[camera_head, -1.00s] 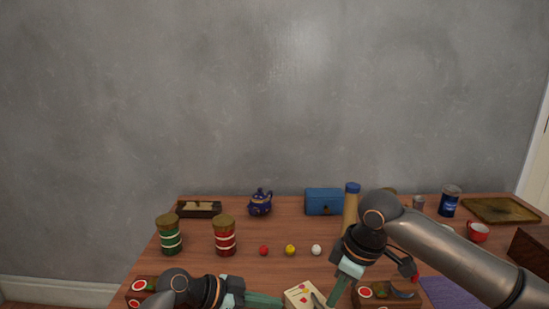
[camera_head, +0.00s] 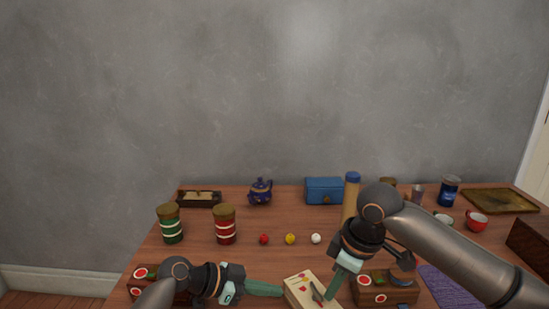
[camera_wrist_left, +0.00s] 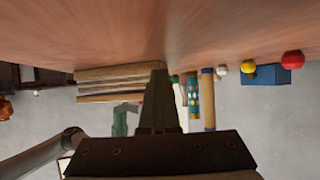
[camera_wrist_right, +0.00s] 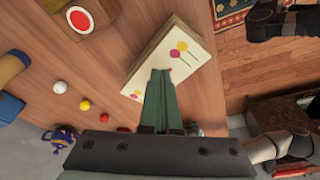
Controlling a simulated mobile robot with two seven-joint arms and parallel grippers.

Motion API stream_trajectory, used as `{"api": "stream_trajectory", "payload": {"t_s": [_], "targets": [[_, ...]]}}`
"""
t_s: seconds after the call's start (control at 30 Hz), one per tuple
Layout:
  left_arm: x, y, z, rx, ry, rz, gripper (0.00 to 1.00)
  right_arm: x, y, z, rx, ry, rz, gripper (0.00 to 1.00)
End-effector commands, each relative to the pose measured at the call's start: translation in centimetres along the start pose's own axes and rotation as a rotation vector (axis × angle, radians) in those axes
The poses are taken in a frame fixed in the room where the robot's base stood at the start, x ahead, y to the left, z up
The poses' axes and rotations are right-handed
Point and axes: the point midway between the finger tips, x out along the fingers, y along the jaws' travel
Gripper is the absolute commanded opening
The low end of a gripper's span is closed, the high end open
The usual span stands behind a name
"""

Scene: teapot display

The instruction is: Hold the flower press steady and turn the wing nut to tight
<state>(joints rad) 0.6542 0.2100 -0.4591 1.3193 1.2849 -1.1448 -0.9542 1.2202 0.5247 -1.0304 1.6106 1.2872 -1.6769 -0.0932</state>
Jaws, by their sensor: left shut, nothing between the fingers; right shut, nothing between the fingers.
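The flower press (camera_head: 298,281), a cream block with painted flowers, lies on the table at the front centre. A small grey-green piece (camera_head: 316,293), apparently the wing nut, sits on its top face. My left gripper (camera_head: 282,291) is shut and empty, its fingertips close to the press's left side; I cannot tell whether they touch. In the left wrist view the press's layered edge (camera_wrist_left: 110,84) shows beside the fingers. My right gripper (camera_head: 330,297) is shut and empty, pointing down at the press's right side. In the right wrist view its fingers cover part of the press (camera_wrist_right: 180,45), and the wing nut is hidden.
Wooden boxes with red-and-white round labels stand left (camera_head: 142,285) and right (camera_head: 372,289) of the press. Red, yellow and white balls (camera_head: 290,239) lie behind it. Two jars (camera_head: 225,226), a blue teapot (camera_head: 260,192) and a blue box (camera_head: 323,190) stand farther back. A purple mat (camera_head: 447,287) lies right.

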Motion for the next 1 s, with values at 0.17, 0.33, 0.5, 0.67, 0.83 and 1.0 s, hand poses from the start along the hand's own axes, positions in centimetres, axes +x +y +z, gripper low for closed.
{"api": "stream_trajectory", "payload": {"t_s": [0.17,0.33,0.5,0.67,0.83,1.0], "targets": [[0.01,0.01,0.01,0.0,0.0,0.0,0.0,0.05,-0.54,-0.16,-0.002,0.002,-0.003,0.0],[0.01,0.01,0.01,0.0,0.0,0.0,0.0,0.05,-0.71,-0.22,-0.002,0.001,-0.002,0.0],[0.01,0.01,0.01,0.0,0.0,0.0,0.0,0.06,-0.75,-0.23,-0.002,0.001,-0.002,0.0],[0.01,0.01,0.01,0.0,0.0,0.0,0.0,0.07,-0.76,-0.23,-0.002,0.001,-0.002,0.0],[0.01,0.01,0.0,0.0,0.0,0.0,0.0,0.06,-0.78,-0.15,-0.002,0.001,-0.002,0.0],[0.01,0.01,0.01,0.0,0.0,0.0,0.0,-0.04,-0.96,0.37,-0.002,0.0,-0.003,0.0]]}}
